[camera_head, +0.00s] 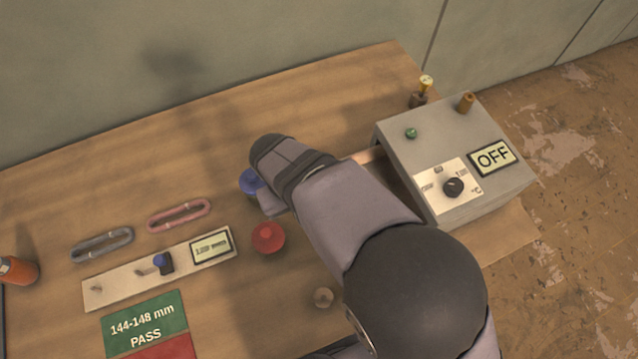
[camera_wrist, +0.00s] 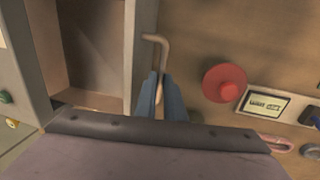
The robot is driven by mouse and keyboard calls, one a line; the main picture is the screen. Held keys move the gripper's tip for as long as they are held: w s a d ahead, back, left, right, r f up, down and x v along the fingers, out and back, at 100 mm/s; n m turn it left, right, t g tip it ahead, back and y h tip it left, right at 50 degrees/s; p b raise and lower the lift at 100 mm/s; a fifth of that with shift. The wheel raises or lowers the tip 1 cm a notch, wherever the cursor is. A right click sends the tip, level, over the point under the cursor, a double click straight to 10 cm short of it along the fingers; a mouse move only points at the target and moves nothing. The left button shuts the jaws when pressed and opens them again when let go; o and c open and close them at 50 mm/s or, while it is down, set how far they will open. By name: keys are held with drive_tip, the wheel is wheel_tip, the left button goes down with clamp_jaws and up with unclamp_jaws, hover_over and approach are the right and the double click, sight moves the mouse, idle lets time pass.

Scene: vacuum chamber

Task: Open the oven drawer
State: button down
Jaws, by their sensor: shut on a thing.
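The oven is a grey box (camera_head: 450,145) with an OFF display (camera_head: 491,157) and a dial (camera_head: 453,187), at the right of the bench in the head view. Its side also shows at the left of the wrist view (camera_wrist: 22,60). The oven drawer (camera_wrist: 95,45) stands out from the body, with its inside visible; its front panel (camera_wrist: 143,50) is apart from the oven. My gripper (camera_wrist: 160,98) is shut on the bent drawer handle (camera_wrist: 161,42), beside that panel. In the head view my arm hides the handle and most of the drawer.
A red round knob (camera_head: 268,237) stands near the gripper. A gauge plate (camera_head: 130,279), a pink link (camera_head: 179,216), a grey link (camera_head: 101,244) and a green and red PASS card (camera_head: 146,321) lie to the left.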

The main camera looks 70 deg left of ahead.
drive_tip(key=c, duration=1.8)
unclamp_jaws()
drive_tip(key=shift+c, duration=0.2)
wheel_tip(320, 180, up, 7)
drive_tip(key=s+b, duration=0.1)
drive_tip(key=b, duration=0.1)
drive_tip(key=shift+s+r, duration=0.15)
